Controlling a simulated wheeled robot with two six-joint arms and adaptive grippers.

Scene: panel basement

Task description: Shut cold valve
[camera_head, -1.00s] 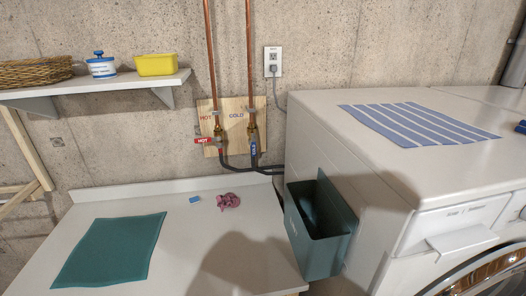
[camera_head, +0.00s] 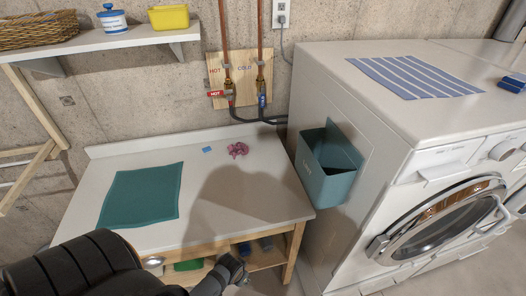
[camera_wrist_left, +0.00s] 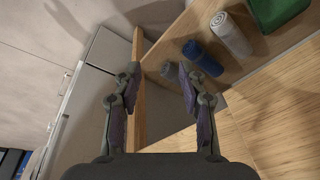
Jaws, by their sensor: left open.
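The cold valve (camera_head: 262,99) has a blue handle hanging in line with its copper pipe, on the right of a wooden board under the word COLD. The hot valve (camera_head: 216,94) beside it has a red handle standing out sideways to the left. My left gripper (camera_head: 236,271) is low in front of the table's front edge, well below and apart from the valves. In the left wrist view the left gripper (camera_wrist_left: 159,76) is open with nothing between its fingers. No valve shows in that view. My right gripper is not in view.
A white-topped table (camera_head: 140,237) with a green mat (camera_head: 142,195), a pink cloth (camera_head: 238,150) and a blue piece (camera_head: 207,150) stands below the valves. A teal bin (camera_head: 328,180) hangs on the washer's side, right of the table. Rolled towels (camera_wrist_left: 203,58) lie on the lower shelf.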

